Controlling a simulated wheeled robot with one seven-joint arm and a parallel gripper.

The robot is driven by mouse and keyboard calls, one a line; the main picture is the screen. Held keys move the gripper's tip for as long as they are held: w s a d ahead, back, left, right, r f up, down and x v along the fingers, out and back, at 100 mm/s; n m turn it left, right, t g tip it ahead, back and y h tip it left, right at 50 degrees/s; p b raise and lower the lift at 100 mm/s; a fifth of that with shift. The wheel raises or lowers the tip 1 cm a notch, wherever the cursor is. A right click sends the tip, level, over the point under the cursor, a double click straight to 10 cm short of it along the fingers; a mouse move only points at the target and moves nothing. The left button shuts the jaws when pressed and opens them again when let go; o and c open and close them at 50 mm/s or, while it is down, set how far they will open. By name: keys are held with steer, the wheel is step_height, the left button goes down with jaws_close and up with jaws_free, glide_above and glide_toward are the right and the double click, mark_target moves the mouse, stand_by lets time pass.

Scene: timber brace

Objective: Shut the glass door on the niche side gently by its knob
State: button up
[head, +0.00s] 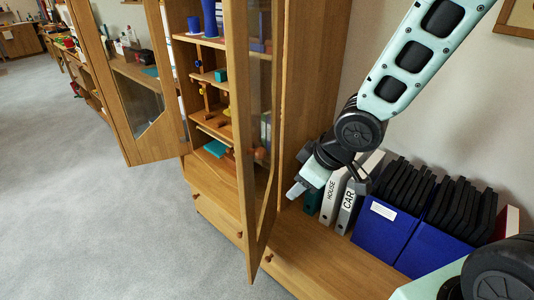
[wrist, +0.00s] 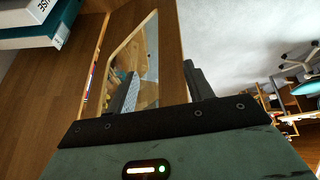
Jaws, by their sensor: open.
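The glass door on the niche side (head: 247,215) stands open, swung out from the cabinet toward me, seen nearly edge-on in the head view. Its wooden frame and glass pane also show in the wrist view (wrist: 172,60). My gripper (head: 294,190) is to the right of this door in the head view, above the niche shelf. In the wrist view its two dark fingers (wrist: 160,84) are apart, with the door beyond them and nothing clearly held. I cannot make out the door's knob for certain; a round orange shape shows through the glass.
The other glass door (head: 140,90) also stands open at the left. White binders (head: 331,197) and blue boxes (head: 385,228) with black folders stand in the niche, close to my gripper. Drawers (head: 215,205) with knobs lie below. Grey carpet (head: 95,225) is clear at the left.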

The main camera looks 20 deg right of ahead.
steer(key=w+d+f+t+y, duration=0.2)
steer(key=w+d+f+y, duration=0.1)
steer(key=d+y, duration=0.2)
steer(key=t+y, duration=0.3)
steer(key=y, duration=0.4)
glide_toward(265, 155)
steer(key=p+x, duration=0.1)
steer(key=x, duration=0.8)
steer(key=shift+w+a, duration=0.15)
steer(key=shift+a, duration=0.05)
steer(key=shift+c, duration=0.3)
jaws_close()
